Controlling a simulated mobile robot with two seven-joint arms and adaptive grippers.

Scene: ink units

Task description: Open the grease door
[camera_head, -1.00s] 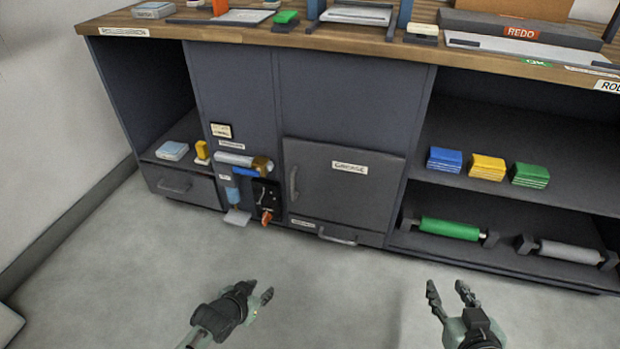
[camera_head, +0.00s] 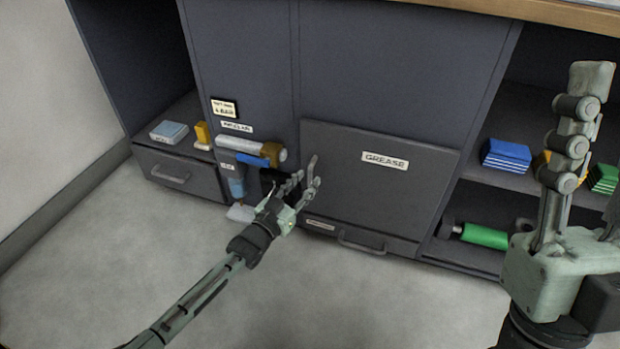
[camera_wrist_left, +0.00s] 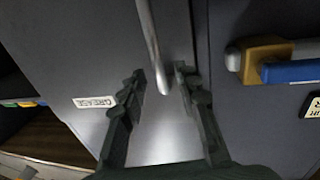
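The grease door (camera_head: 400,205) is a flat dark grey panel labelled GREASE, closed in the cabinet front. Its metal bar handle runs upright along the left side and is largely hidden by my fingers in the head view. In the left wrist view the handle (camera_wrist_left: 150,40) comes down between the open fingers of my left gripper (camera_wrist_left: 160,73), apart from both. In the head view my left gripper (camera_head: 304,178) is at the door's left edge. My right gripper (camera_head: 568,180) is large and near the camera at the right, with one finger pointing up and the other mostly cut off.
A white roller with a brown end (camera_head: 255,149) and a blue part (camera_head: 260,161) stick out left of the door. A drawer handle (camera_head: 362,243) lies below it. Shelves at right hold blue blocks (camera_head: 506,155) and a green roller (camera_head: 485,236). The floor in front is clear.

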